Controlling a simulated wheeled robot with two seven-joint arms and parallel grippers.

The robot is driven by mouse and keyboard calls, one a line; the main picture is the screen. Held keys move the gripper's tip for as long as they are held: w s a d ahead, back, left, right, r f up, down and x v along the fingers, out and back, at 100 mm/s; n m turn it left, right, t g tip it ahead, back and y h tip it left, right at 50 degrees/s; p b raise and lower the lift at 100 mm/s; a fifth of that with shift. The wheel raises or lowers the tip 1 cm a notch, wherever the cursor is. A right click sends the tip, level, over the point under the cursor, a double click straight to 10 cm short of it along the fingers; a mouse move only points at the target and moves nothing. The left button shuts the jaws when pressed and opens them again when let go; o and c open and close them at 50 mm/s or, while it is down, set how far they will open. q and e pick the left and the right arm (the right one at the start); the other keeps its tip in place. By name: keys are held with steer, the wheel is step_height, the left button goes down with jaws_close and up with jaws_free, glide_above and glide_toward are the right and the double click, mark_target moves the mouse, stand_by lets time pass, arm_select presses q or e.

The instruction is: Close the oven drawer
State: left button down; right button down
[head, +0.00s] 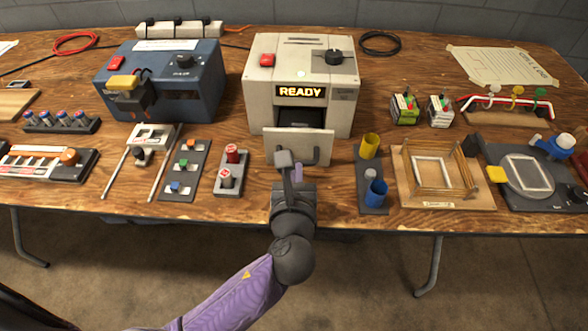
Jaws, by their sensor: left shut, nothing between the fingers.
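The oven (301,70) is a cream box at the middle back of the table, with a lit READY display, a red button and a black knob. Its drawer front (313,147) stands out from the oven on the near side, and a dark opening (301,117) shows behind it. My left gripper (291,162) is shut and empty, at the near face of the drawer front by its handle. I cannot tell whether it touches the front. My right gripper is not in view.
A blue machine (161,80) stands to the left. A red-and-grey block holder (231,170) lies left of my gripper. A holder with yellow and blue cups (371,180) and a wooden frame (440,172) lie to the right. The table's front edge is just below.

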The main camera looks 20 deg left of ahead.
mark_target(296, 142)
arm_select(q)
steer(key=shift+w+a+r, duration=0.1)
steer(key=shift+w+r, duration=0.05)
steer(key=shift+w, duration=0.25)
steer(key=p+x, duration=0.1)
steer(key=x, duration=0.2)
steer(key=r+p+x, duration=0.1)
steer(key=x, duration=0.2)
steer(key=shift+w+r, duration=0.1)
steer(key=shift+w, duration=0.1)
steer(key=shift+w+a+r, duration=0.1)
steer(key=shift+w, duration=0.05)
steer(key=shift+a+r, duration=0.1)
